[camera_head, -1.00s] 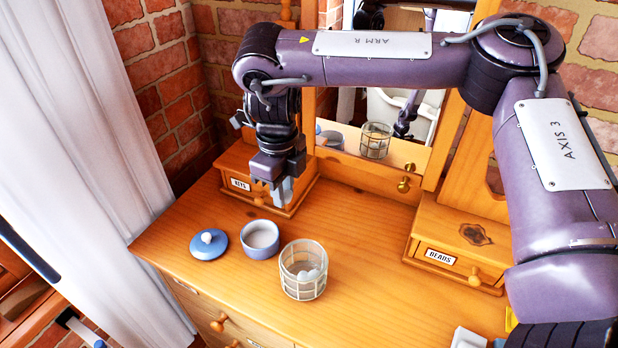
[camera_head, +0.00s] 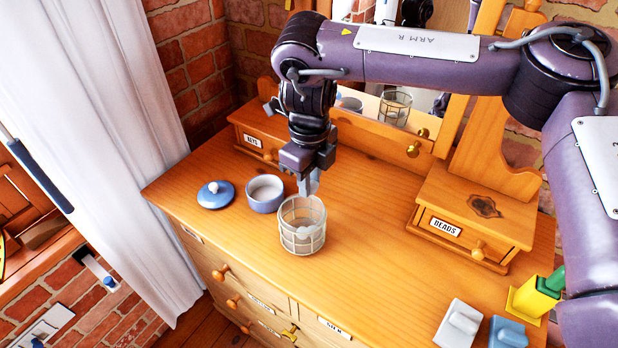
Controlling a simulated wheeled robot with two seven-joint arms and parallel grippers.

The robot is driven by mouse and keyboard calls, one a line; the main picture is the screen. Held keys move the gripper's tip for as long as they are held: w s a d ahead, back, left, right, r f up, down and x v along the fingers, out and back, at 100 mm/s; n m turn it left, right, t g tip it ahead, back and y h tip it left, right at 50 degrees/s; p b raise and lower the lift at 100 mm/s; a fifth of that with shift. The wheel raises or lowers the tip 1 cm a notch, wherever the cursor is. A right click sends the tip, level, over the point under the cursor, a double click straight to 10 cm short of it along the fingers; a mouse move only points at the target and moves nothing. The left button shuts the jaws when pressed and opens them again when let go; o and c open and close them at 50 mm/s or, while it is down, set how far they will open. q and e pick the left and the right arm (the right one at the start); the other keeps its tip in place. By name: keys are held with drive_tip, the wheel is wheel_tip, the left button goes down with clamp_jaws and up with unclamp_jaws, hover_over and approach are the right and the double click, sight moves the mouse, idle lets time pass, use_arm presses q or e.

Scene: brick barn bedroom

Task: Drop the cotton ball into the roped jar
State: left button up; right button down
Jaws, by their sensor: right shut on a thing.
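The roped jar (camera_head: 302,238) is a clear round jar with pale cord bands, standing open on the wooden dresser top. Pale, roundish white contents show through its wall. My right gripper (camera_head: 309,186) points down just above the jar's far rim. It is shut on a small pale thing, taken as the cotton ball, which the fingers mostly hide. My left gripper is not in view.
An open blue-grey pot (camera_head: 265,196) stands left of the jar, its blue lid (camera_head: 216,194) beside it. A small drawer box marked BEADS (camera_head: 470,222) is at right. A mirror (camera_head: 385,105) stands behind.

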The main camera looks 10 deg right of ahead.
drive_tip(key=shift+w+a+f, duration=0.1)
drive_tip(key=shift+a, duration=0.05)
drive_tip(key=c, duration=1.2)
unclamp_jaws()
drive_tip(key=shift+r, duration=3.95)
drive_tip(key=shift+f, duration=0.1)
